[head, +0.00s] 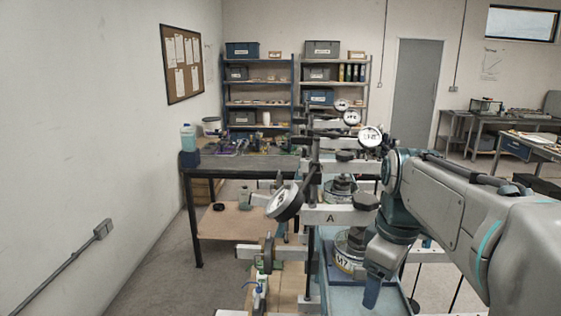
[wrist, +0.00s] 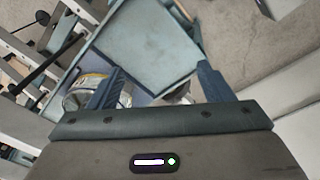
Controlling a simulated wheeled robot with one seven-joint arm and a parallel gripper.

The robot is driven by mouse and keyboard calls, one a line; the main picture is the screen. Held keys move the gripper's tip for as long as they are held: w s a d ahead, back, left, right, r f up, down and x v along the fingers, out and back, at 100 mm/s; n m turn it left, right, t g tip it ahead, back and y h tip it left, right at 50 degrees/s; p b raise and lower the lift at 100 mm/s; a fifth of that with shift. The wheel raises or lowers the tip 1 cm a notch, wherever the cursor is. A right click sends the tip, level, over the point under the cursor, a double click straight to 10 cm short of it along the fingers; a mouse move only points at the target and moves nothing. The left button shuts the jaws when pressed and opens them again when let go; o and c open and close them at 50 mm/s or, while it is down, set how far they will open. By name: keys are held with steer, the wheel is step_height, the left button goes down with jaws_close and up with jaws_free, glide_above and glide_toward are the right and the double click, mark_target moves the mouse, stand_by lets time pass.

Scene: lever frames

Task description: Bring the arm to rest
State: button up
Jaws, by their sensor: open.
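My arm reaches in from the right in the head view, and my gripper (head: 372,291) hangs low with its fingers down over a blue-grey tray (head: 345,299). In the wrist view my gripper (wrist: 158,76) is open, its two blue fingers wide apart with nothing held between them. A metal tin with a yellow band (wrist: 82,92) is beside and partly behind the left finger. In the head view a tin marked M7 (head: 347,262) stands just left of my gripper. I cannot tell whether a finger touches it.
A lever frame (head: 318,215) with a plate marked A and a round dial (head: 284,204) stands left of my gripper. More frames and dials (head: 370,137) stand behind it. A workbench (head: 230,162) and shelves (head: 258,90) are farther back. Open floor (head: 150,275) lies left.

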steer(key=s+a+f+m+t+b, duration=0.2)
steer(key=s+f+m, duration=0.7)
steer(key=f, duration=0.2)
steer(key=shift+a+m+t, duration=0.3)
steer(key=shift+a+t, duration=0.05)
steer(key=shift+t, duration=0.05)
